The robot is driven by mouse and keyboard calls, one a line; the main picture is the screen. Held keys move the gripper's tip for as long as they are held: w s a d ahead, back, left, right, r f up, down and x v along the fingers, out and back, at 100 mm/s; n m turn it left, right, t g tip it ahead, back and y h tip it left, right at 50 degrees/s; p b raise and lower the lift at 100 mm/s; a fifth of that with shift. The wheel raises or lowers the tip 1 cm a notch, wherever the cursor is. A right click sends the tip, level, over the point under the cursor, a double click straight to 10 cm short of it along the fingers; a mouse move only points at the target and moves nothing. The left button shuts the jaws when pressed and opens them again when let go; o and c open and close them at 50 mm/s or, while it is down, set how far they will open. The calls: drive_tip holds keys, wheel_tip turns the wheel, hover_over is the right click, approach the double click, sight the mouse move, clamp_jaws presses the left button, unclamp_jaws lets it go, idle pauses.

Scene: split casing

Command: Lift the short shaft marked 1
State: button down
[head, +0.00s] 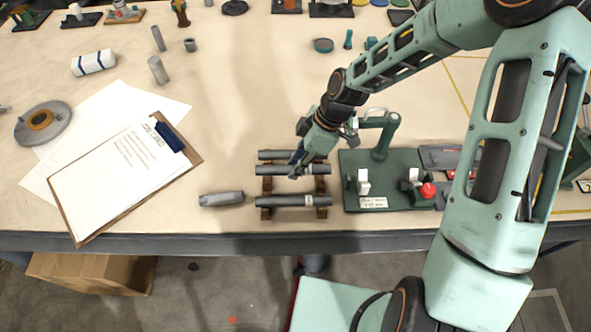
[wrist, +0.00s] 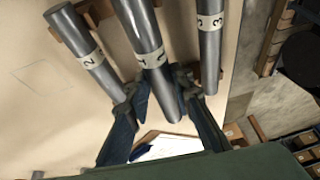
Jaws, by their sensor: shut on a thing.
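The short shaft marked 1 is a grey cylinder with a white numbered band, the middle of three in the wrist view (wrist: 143,32). In the head view the middle shaft (head: 270,170) lies level at the wooden rack (head: 266,184). My gripper (wrist: 158,92) has a finger on each side of this shaft near its end and is shut on it; it also shows in the head view (head: 296,171). Whether the shaft touches the rack or is slightly above it, I cannot tell. The shaft marked 2 (wrist: 72,28) is on its left and the shaft marked 3 (wrist: 210,48) on its right.
A loose grey cylinder (head: 221,199) lies left of the rack. A green fixture (head: 385,165) with a red knob stands close on the right. A clipboard (head: 120,175) lies at the left. The table's front edge (head: 180,242) is near the rack. The table behind the rack is mostly clear.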

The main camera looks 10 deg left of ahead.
drive_tip(key=s+d+r+p, duration=0.1)
drive_tip(key=s+d+r, duration=0.6)
drive_tip(key=s, duration=0.5)
drive_tip(key=shift+r, duration=1.4)
drive_tip(key=shift+p, duration=0.45)
